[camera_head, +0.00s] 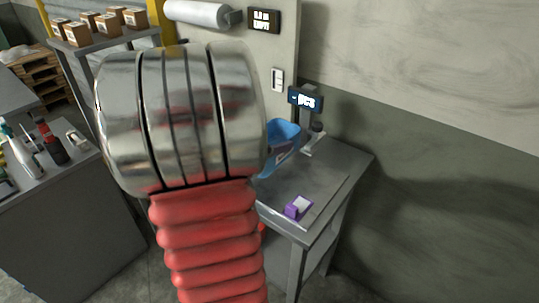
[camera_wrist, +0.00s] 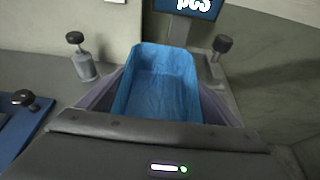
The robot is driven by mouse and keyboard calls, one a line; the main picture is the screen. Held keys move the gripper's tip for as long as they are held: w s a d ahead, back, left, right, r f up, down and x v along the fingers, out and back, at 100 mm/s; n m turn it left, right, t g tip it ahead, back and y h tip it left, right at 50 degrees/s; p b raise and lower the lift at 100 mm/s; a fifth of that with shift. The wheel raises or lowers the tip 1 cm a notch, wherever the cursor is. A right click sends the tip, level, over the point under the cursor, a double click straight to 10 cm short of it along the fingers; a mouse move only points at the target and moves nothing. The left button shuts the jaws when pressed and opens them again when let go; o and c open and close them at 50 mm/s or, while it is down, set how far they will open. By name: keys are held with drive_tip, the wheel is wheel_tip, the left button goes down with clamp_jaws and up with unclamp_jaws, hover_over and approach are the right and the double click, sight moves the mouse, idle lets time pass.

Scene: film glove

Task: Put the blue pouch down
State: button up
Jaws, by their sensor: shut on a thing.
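The blue pouch (camera_wrist: 160,85) is in the middle of the wrist view, between the greyish-purple fingers of my gripper (camera_wrist: 162,80). My gripper is shut on it. The pouch looks like an open-topped tray shape with its inside facing the camera. In the head view the pouch (camera_head: 284,132) shows in part, right of my large metal and red arm, which hides most of my gripper. It is over the far left part of the grey table (camera_head: 335,165). I cannot tell whether its underside touches anything.
A display reading "pcs" (camera_head: 305,98) stands behind the pouch. Black-knobbed posts (camera_wrist: 84,58) (camera_wrist: 221,46) flank it. A purple box-like item (camera_head: 297,207) lies on the table's near part. A blue plate (camera_wrist: 20,128) is at the left. Bare tabletop shows between the purple item and the back.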

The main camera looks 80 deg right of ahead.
drive_tip(key=shift+f, duration=1.15)
drive_tip(key=shift+f, duration=1.95)
drive_tip(key=shift+f, duration=0.1)
drive_tip(key=o, duration=0.9)
drive_tip(key=shift+w+a+r, duration=0.2)
drive_tip(key=shift+a+r, duration=0.1)
drive_tip(key=shift+a, duration=0.05)
drive_tip(key=v, duration=1.1)
drive_tip(key=shift+a, duration=0.1)
